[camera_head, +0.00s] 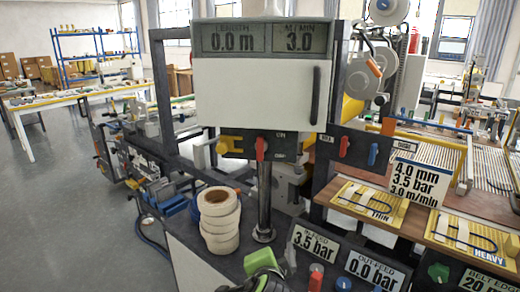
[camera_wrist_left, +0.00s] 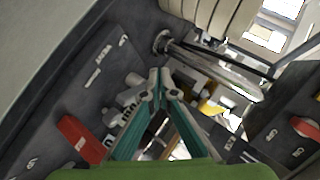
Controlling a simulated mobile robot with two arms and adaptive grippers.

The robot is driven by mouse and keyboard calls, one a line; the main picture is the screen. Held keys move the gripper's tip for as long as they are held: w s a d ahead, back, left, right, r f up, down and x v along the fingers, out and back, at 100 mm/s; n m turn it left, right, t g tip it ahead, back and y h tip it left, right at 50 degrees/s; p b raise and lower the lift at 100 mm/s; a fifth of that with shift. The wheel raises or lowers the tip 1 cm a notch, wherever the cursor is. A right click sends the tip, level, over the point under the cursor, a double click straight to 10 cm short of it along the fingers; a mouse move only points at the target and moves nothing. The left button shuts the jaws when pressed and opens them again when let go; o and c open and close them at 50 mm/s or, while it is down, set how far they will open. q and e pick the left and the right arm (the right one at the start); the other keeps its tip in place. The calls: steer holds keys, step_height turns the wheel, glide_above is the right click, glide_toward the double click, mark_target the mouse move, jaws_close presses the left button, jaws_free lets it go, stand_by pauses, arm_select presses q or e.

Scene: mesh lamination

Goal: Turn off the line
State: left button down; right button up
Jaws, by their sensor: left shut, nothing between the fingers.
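A dark control panel (camera_head: 250,147) sits below the display on a chrome pole. It carries a red lever (camera_head: 261,149), pointing roughly up and down, with ON and what looks like OFF lettering at its right. The display (camera_head: 264,38) reads 0.0 m and 3.0 m/min. My left gripper (camera_head: 262,262) shows as a green shape low in the head view, near the pole base and below the lever. In the left wrist view its teal fingers (camera_wrist_left: 156,85) are shut and empty. A red lever (camera_wrist_left: 82,137) lies left of them, apart; I cannot tell which lever it is.
White rolls (camera_head: 219,218) are stacked left of the chrome pole (camera_head: 264,200). Red and blue knobs (camera_head: 372,153) sit on a panel to the right. Pressure signs (camera_head: 313,244) and yellow THIN and HEAVY plates (camera_head: 368,203) fill the lower right. Open floor lies at the left.

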mark_target(260, 149)
arm_select(q)
steer(key=d+r+m+t+y, duration=0.1)
steer(key=d+r+m+t, duration=0.1)
steer(key=r, duration=1.1)
steer(key=d+r+m+t, duration=0.1)
steer(key=d+r+t, duration=0.3)
steer(key=r, duration=0.9)
steer(key=shift+w+d+m+y, duration=0.15)
steer(key=shift+d+m+y, duration=0.15)
steer(key=shift+m+y, duration=0.1)
steer(key=shift+w, duration=0.15)
steer(key=w+p, duration=0.1)
steer(key=w, duration=0.2)
steer(key=w+a+p, duration=0.1)
steer(key=w, duration=0.2)
steer(key=w+p, duration=0.1)
steer(key=w, duration=0.3)
steer(key=shift+a+r, duration=0.15)
steer(key=shift+a, duration=0.25)
steer(key=shift+a+p, duration=0.7)
steer(key=shift+a, duration=1.25)
steer(key=shift+d, duration=0.1)
